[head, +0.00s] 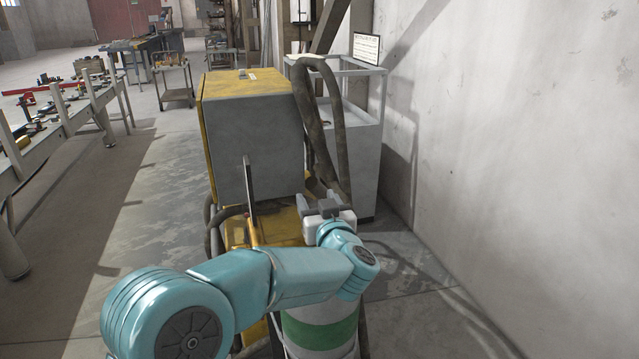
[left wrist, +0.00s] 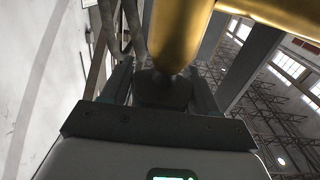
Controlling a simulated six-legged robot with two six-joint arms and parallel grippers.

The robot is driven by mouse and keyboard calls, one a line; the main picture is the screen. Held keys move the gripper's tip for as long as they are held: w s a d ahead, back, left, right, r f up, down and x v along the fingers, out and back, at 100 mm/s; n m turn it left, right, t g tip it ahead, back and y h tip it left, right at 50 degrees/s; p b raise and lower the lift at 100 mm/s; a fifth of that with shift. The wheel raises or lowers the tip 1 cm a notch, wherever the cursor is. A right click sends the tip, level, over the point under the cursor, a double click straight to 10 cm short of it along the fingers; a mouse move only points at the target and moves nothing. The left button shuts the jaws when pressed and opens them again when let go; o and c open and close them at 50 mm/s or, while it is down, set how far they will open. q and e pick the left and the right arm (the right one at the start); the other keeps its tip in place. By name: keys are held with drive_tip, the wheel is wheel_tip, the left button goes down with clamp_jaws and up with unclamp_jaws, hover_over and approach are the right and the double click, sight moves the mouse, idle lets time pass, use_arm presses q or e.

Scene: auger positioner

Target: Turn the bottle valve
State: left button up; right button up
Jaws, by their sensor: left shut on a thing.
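The gas bottle (head: 322,333), grey with a green band, stands at the bottom centre of the head view, partly behind my left arm. My left gripper (head: 322,207) is above the bottle at the rear of the yellow-and-grey machine. In the left wrist view, my left gripper (left wrist: 162,90) has its two fingers on either side of a dark valve knob (left wrist: 162,90) and is shut on it. A gold-coloured valve body (left wrist: 180,30) extends from the knob towards the top. In the head view the valve is hidden by my gripper and wrist. My right gripper is not in view.
The yellow-and-grey machine (head: 255,140) stands just beyond, with thick dark hoses (head: 330,125) hanging at its right. A grey cabinet (head: 362,150) stands behind it by the white wall (head: 520,130). A workbench with parts (head: 60,115) is at the left; the floor between is clear.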

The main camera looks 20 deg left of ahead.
use_arm(q)
drive_tip(key=shift+s+a+n+g+y+p, duration=0.1)
drive_tip(key=shift+n+g+y+p, duration=1.25)
drive_tip(key=shift+y, duration=0.35)
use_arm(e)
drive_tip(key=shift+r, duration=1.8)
use_arm(q)
drive_tip(key=o, duration=0.9)
drive_tip(key=shift+o, duration=0.2)
drive_tip(key=b+v, duration=0.2)
drive_tip(key=v, duration=1.4)
drive_tip(key=shift+s+b, duration=0.15)
drive_tip(key=shift+b, duration=0.25)
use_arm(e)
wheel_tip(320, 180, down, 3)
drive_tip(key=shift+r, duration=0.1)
